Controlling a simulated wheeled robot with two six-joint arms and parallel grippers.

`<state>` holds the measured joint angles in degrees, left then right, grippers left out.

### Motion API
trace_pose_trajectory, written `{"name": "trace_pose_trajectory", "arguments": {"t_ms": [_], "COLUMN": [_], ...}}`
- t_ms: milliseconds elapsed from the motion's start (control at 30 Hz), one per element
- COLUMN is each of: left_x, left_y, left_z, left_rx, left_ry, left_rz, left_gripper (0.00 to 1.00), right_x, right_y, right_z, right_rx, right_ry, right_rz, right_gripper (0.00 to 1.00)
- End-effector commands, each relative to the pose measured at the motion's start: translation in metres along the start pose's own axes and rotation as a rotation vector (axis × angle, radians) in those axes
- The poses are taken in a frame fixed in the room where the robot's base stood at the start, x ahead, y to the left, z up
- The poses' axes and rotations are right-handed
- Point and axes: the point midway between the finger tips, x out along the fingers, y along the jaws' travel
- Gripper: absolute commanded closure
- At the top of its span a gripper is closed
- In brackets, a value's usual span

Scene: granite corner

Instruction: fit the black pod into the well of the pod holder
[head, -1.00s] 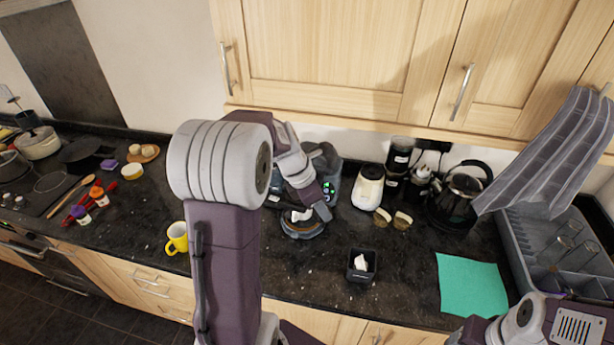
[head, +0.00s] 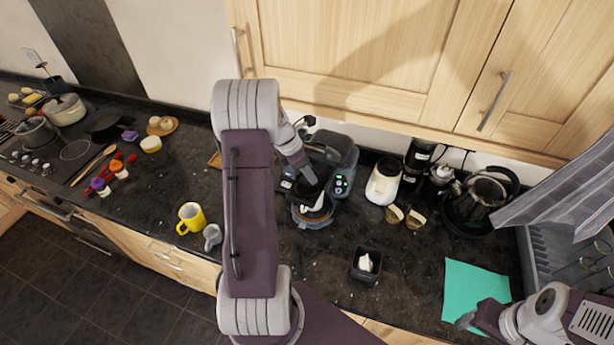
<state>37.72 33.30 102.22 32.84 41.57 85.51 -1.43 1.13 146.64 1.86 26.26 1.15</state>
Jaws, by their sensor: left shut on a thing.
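The dark coffee machine (head: 345,160) stands against the wall, with lit green buttons. A round holder (head: 314,221) with a brownish rim sits low at its front; I take it as the pod holder. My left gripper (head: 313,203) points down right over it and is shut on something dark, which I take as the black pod. The pod is mostly hidden by the gripper, and the well cannot be made out. I cannot tell whether the pod touches the holder. My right gripper (head: 466,319) is only partly in view at the bottom right, away from the machine.
A black bin (head: 366,266) with white contents stands front right of the machine. A cream jar (head: 383,182), small cups (head: 404,217) and a kettle (head: 485,192) are to the right. A yellow mug (head: 191,218) and grey mug (head: 212,237) stand left. Teal cloth (head: 475,285) lies right.

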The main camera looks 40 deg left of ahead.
Motion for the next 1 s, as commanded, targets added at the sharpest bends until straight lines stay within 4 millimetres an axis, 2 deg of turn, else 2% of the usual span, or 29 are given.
{"name": "trace_pose_trajectory", "arguments": {"t_ms": [200,433,767,800,867,1000], "left_x": [0.004,0.037,0.042,0.042,0.041,0.041], "left_y": [0.006,0.005,0.006,0.006,0.006,0.006], "left_z": [-0.004,-0.018,-0.02,-0.019,-0.019,-0.019], "left_rx": [-0.003,-0.004,-0.002,-0.002,-0.002,-0.002], "left_ry": [-0.001,0.0,0.0,0.0,0.0,0.0], "left_rz": [0.005,0.003,0.005,0.005,0.005,0.005], "left_gripper": [0.99,0.99,0.99,0.55,0.39,0.39], "right_x": [-0.003,-0.012,-0.009,-0.009,-0.009,-0.009], "right_y": [0.0,0.0,0.0,0.0,0.0,0.0], "right_z": [0.0,-0.001,-0.001,-0.001,-0.001,-0.001], "right_rx": [0.0,0.0,0.0,0.0,0.0,0.0], "right_ry": [-0.001,0.0,0.0,0.0,-0.001,0.0], "right_rz": [0.0,0.0,0.0,0.0,0.0,0.0], "right_gripper": [0.36,0.36,0.36,0.36,0.36,0.36]}}
